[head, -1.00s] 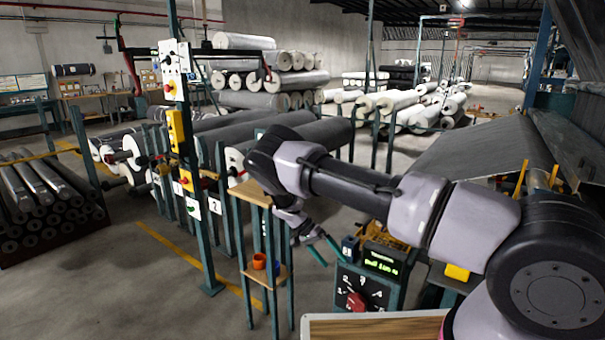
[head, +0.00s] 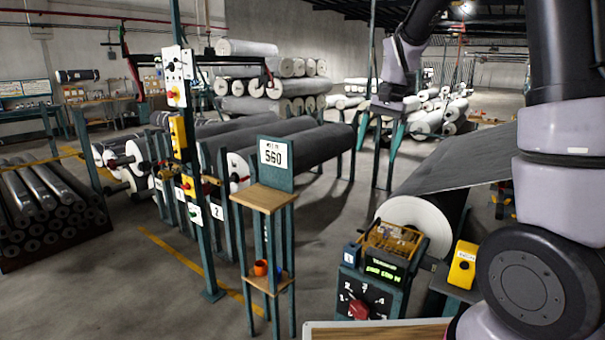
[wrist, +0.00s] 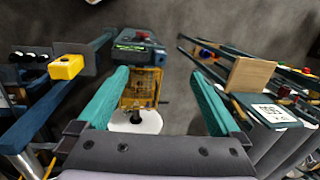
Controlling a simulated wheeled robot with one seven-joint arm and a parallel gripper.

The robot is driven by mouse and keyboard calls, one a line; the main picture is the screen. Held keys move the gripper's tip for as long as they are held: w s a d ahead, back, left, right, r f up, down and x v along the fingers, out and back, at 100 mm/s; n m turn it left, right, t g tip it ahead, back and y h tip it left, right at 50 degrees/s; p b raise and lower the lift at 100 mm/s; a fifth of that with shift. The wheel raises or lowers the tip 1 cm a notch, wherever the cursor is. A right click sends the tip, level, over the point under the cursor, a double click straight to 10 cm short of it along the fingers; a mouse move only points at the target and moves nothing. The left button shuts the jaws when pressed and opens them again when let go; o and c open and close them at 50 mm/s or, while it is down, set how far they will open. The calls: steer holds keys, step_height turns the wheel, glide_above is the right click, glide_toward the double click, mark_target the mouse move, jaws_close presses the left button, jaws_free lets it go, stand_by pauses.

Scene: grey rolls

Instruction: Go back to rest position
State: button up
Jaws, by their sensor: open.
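My gripper (head: 393,135) hangs from my raised, folded arm in the upper right part of the head view, pointing down. Its two teal fingers are apart with nothing between them. In the wrist view my gripper (wrist: 160,100) also shows open, its fingers wide at left and right. Below and between them, apart from the fingers, are the control box (wrist: 138,48) with its green display and a white roll end (wrist: 136,121).
The control box (head: 370,290) with a red knob stands below, beside a large grey roll (head: 415,222) and a yellow button box (head: 462,265).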

steer(key=s+d+r+t, duration=0.1)
steer(key=s+r+t, duration=0.1)
steer(key=s+r, duration=0.2)
steer(key=s+d+r+n+t, duration=0.1)
steer(key=s+d+r+t, duration=0.1)
steer(key=s, duration=0.8)
steer(key=s+d+r+n+t, duration=0.1)
steer(key=s+d+r+t, duration=0.1)
steer(key=s+r, duration=0.3)
steer(key=shift+s+d+r+t, duration=0.25)
steer(key=shift+s+r+t, duration=0.1)
steer(key=shift+s, duration=0.75)
jaws_close()
